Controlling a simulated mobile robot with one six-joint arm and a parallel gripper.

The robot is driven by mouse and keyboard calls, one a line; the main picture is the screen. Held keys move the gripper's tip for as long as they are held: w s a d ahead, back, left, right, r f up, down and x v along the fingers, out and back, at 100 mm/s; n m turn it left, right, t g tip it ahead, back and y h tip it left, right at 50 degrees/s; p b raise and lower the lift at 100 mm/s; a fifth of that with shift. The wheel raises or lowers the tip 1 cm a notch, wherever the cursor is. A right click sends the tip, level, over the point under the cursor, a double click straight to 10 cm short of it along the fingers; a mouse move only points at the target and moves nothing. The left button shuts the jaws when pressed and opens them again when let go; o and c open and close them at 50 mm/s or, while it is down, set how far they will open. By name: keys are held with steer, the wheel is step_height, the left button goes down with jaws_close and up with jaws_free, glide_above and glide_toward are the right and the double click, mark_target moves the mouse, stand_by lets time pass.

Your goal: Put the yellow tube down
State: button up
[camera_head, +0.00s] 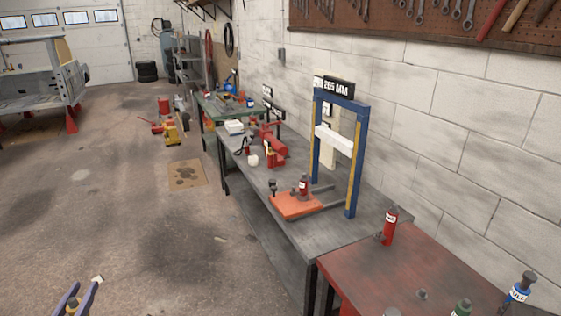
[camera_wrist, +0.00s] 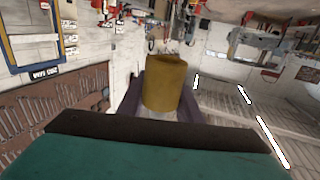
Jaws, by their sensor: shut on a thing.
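The yellow tube (camera_wrist: 163,84) is held between the purple fingers of my gripper (camera_wrist: 160,100) in the wrist view. In the head view my gripper (camera_head: 80,300) shows at the bottom left corner, over the bare floor and well away from the benches. A small bit of yellow (camera_head: 72,305) shows between its fingers there, mostly cut off by the frame edge.
A red-topped bench (camera_head: 380,270) at the bottom right holds several bottles, including a red one (camera_head: 390,226). A green bench stands farther back. Open floor (camera_head: 150,230) fills the left.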

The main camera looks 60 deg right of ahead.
steer(key=s+d+f+m+g+h+b, duration=0.1)
steer(key=d+f+m+g+b, duration=0.15)
steer(key=d, duration=1.05)
steer(key=d+f+m+g+h+b, duration=0.2)
steer(key=d+f+g+b, duration=0.2)
steer(key=d, duration=0.9)
steer(key=s+d+f+m+g+h+b, duration=0.1)
steer(key=d+f+m+g+b, duration=0.25)
steer(key=d, duration=0.95)
steer(key=s+d+f+m+g+b, duration=0.1)
steer(key=s+d+g+b, duration=0.1)
steer(key=s+d, duration=0.5)
steer(key=s+d+f+m+g+y+b, duration=0.1)
steer(key=s+d+f+m+g+b, duration=0.1)
steer(key=s+d, duration=0.6)
steer(key=s+d+f+m+g+b, duration=0.2)
steer(key=s+d+g+b, duration=0.2)
steer(key=d, duration=1.3)
steer(key=s+g, duration=0.1)
steer(key=s, duration=0.2)
steer(key=shift+s+y, duration=0.25)
steer(key=shift+y, duration=0.15)
steer(key=shift+s+d+f, duration=0.1)
steer(key=shift+d, duration=0.05)
